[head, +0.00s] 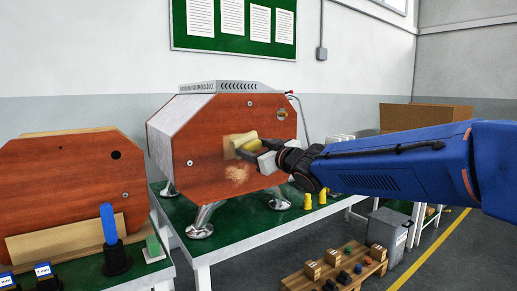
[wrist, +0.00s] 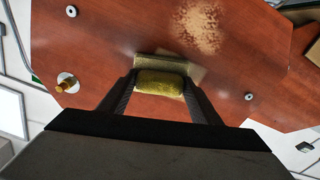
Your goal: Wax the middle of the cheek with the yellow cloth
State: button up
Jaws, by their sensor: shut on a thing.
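The cheek (head: 205,130) is a reddish-brown wooden octagonal panel on the side of the espresso machine; it also fills much of the wrist view (wrist: 100,40). My gripper (head: 250,150) is shut on the yellow cloth (head: 246,146), a folded pad between the two fingers in the wrist view (wrist: 160,83). The cloth is at the cheek near its middle; whether it touches is unclear. A paler tan area shows right behind the cloth. A pale speckled patch (head: 237,173) lies on the cheek below the cloth, and shows in the wrist view (wrist: 200,28).
The machine stands on metal feet on a green-topped table (head: 240,222). Small yellow pieces (head: 307,202) stand at its right. Another wooden panel (head: 75,180) and a blue-handled tool (head: 108,225) are at left. A pallet (head: 335,275) with small boxes and a grey bin (head: 385,235) are on the floor.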

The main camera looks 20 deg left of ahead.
jog(key=shift+s+a, duration=1.4)
jog(key=shift+s, duration=0.15)
jog(key=shift+s+a, duration=1.35)
jog(key=shift+s, duration=0.15)
jog(key=shift+v, duration=2.95)
jog(key=v, duration=0.3)
